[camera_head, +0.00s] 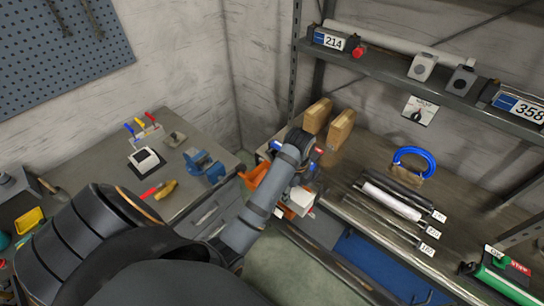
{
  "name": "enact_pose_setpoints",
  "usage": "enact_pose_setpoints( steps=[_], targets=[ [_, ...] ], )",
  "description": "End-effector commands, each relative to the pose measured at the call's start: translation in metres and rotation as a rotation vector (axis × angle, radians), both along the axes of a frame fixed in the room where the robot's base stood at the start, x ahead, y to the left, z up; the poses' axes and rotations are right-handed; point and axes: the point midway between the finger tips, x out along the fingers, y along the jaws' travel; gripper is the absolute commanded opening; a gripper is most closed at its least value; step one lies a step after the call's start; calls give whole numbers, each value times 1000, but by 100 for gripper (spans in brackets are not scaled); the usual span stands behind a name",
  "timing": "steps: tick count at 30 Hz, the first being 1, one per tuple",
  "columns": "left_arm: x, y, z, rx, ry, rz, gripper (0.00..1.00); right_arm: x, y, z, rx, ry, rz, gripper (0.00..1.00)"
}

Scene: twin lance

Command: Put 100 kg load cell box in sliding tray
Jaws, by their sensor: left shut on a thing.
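My left arm reaches from the lower left to the front left edge of the long bench. My left gripper (304,182) is at its end, pointing down and partly hidden by my own wrist. It is shut on a small white box (300,199), which I take to be the load cell box; its label is too small to read. The box is at the bench's front edge, beside an orange bin (262,178). I cannot tell which part is the sliding tray; a grey panel (316,226) lies just below the box. My right gripper is out of view.
Two wooden blocks (328,122) stand behind the gripper. A blue vise (204,166) stands on the left bench.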

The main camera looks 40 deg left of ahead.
Motion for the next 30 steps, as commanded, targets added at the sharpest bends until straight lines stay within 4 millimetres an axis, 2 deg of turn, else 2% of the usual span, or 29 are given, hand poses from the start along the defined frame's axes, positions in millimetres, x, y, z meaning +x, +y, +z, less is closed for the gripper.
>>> enact_pose_setpoints(
  steps=[1,6,8,9,12,16,24,28,30],
  targets=[
    [8,15,-14,10,-2,2,0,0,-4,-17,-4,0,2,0],
    [34,56,-40,10,-3,5,0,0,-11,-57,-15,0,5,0],
    [43,70,-47,9,-4,7,0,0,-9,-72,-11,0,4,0],
    [45,73,-58,5,-1,5,0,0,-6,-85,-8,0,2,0],
    [52,85,-74,4,-2,4,0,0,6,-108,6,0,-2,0],
    [59,95,-84,3,-2,3,0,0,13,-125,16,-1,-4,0],
    [62,100,-84,2,-2,2,0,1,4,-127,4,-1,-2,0],
    [66,107,-100,4,-1,4,0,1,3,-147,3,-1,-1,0],
    [65,107,-115,2,0,3,0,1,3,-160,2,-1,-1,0]
  ],
)
